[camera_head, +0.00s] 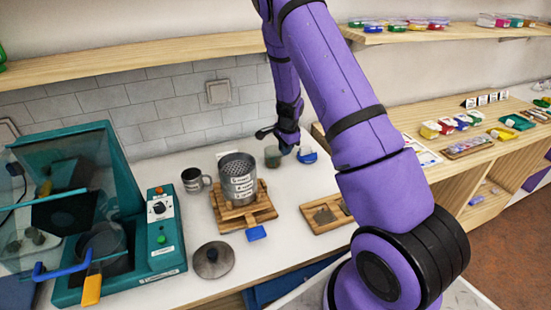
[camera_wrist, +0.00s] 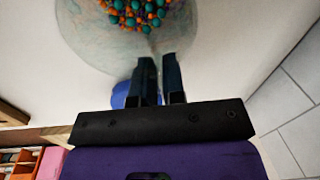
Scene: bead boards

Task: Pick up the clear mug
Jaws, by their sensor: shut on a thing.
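The clear mug (camera_head: 272,156) is a small see-through vessel at the back of the white counter, right of the steel pot. In the wrist view the clear mug (camera_wrist: 115,45) fills the top, with green and orange beads inside. My gripper (camera_wrist: 160,62) has its two dark fingers close together at the mug's near side, shut on it. Their exact contact is hard to see. In the head view my gripper (camera_head: 285,149) is small and partly hidden beside the mug. I cannot tell whether the mug is clear of the counter.
A blue item (camera_head: 307,156) lies just right of the mug. A steel perforated pot (camera_head: 238,190) stands on a wooden rack (camera_head: 228,222); a dark mug (camera_head: 195,181) is left of it. A round lid (camera_head: 213,260), teal machine (camera_head: 160,240) and wooden board (camera_head: 320,225) are nearer.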

